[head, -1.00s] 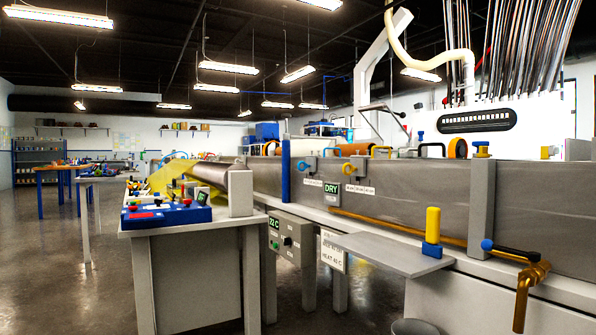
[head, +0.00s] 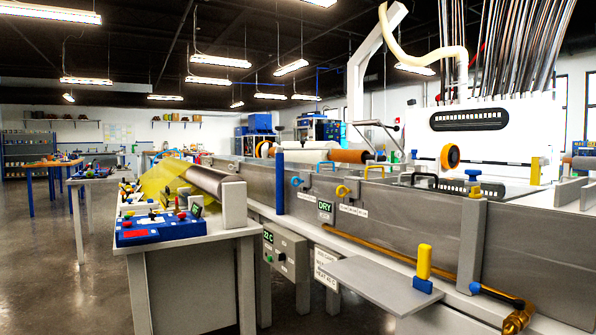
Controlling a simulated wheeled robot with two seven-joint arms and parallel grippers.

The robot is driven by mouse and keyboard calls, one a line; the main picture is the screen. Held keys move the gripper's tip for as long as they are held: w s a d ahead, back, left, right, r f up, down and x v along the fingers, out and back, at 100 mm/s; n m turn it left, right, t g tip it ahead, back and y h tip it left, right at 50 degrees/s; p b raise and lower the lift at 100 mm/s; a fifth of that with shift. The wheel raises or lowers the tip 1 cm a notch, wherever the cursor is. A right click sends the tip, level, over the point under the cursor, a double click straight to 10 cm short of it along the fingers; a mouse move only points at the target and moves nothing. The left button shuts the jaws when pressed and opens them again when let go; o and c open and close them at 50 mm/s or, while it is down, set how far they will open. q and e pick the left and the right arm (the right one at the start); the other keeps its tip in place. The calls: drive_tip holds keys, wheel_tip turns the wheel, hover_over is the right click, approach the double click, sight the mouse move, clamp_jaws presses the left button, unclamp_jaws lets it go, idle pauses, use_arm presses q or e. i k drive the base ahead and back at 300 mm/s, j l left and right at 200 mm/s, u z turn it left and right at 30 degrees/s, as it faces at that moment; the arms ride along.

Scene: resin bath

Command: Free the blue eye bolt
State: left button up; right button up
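A small blue ring-shaped fitting, which looks like the blue eye bolt (head: 297,181), sits on the front wall of the long grey metal bath (head: 395,215). It is just right of a blue upright post (head: 280,183). A similar yellow fitting (head: 343,191) sits to its right, with white labels beside it. How the blue fitting is held is too small to tell. Neither of my grippers is in view.
A grey shelf (head: 370,283) juts out below the bath, with a yellow-and-blue block (head: 424,268) at its corner. A bench with a blue control box (head: 150,230) stands at left. A brass pipe (head: 400,250) runs along the bath. Open floor lies left.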

sight(300, 181)
drive_tip(key=i+j+z, duration=0.5)
drive_tip(key=j, duration=0.2)
drive_tip(key=j+z, duration=0.25)
drive_tip(key=i+j+z, duration=0.25)
drive_tip(key=j, duration=0.3)
drive_tip(key=j+z, duration=0.25)
drive_tip(key=j, duration=0.2)
drive_tip(key=j+z, duration=0.25)
drive_tip(key=j, duration=0.2)
